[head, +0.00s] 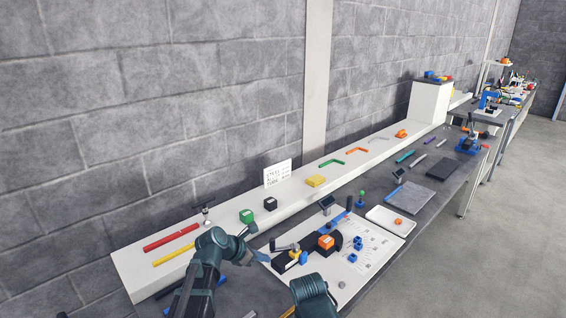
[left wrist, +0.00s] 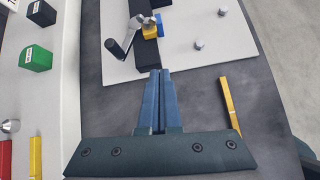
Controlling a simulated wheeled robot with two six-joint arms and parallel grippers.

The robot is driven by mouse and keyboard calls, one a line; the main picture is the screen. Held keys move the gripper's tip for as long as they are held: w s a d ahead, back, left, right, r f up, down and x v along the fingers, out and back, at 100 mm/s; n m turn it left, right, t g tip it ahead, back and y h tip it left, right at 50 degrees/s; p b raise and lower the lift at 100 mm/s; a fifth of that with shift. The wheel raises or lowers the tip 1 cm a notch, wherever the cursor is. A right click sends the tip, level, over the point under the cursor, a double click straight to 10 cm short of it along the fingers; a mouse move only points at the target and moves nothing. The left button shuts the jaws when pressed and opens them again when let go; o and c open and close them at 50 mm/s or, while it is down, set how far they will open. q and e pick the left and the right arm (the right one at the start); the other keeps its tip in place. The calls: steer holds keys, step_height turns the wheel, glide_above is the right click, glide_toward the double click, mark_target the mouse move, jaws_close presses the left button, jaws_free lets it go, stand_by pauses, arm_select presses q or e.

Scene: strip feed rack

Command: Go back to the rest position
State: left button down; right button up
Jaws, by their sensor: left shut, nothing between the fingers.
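My left gripper (head: 262,256) is shut and empty, with its blue fingers together. In the left wrist view its fingertips (left wrist: 160,73) point at the near edge of a white board (left wrist: 195,62). A black fixture (left wrist: 147,52) with a grey lever and a yellow-and-blue part stands on that board, just beyond the fingers. I cannot tell the height of the fingertips over the bench. A dark green link of my own arm shows at the bottom of the head view; my right gripper is not in view.
A raised white shelf (head: 135,262) along the wall holds red (head: 171,237) and yellow (head: 174,254) bars and green, black and yellow blocks. A yellow strip (left wrist: 230,105) lies right of the fingers. A white tray (head: 377,214) and a tablet (head: 444,170) lie farther along the bench.

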arm_select(q)
steer(key=s+d+f+m+g+y, duration=0.1)
steer(key=s+m, duration=0.3)
steer(key=m, duration=0.1)
steer(key=s+d+f+m+g+y, duration=0.1)
steer(key=s+d+f+m+g, duration=0.1)
steer(key=s+m, duration=0.3)
steer(key=s+d+f+m+g+y, duration=0.1)
steer(key=s+f+m, duration=0.1)
steer(key=s+m, duration=0.3)
steer(key=shift+s+d+f+m+g, duration=0.2)
steer(key=shift+d+m+g, duration=0.15)
steer(key=shift+m, duration=0.25)
steer(key=s+m+y, duration=0.1)
steer(key=s+m, duration=0.2)
steer(key=m, duration=0.1)
steer(key=s+a+m+g+y, duration=0.1)
steer(key=s+m+y, duration=0.1)
steer(key=s+m, duration=0.1)
steer(key=s+f+m+y, duration=0.1)
steer(key=s+m, duration=0.2)
steer(key=m, duration=0.1)
steer(key=shift+s+a+m+g, duration=0.25)
steer(key=shift+a+m+g, duration=0.1)
steer(key=shift+m, duration=0.05)
steer(key=shift+s+a+r+m+y, duration=0.1)
steer(key=shift+s+a+m+y, duration=0.15)
steer(key=shift+s+m+y, duration=0.35)
steer(key=shift+w, duration=0.2)
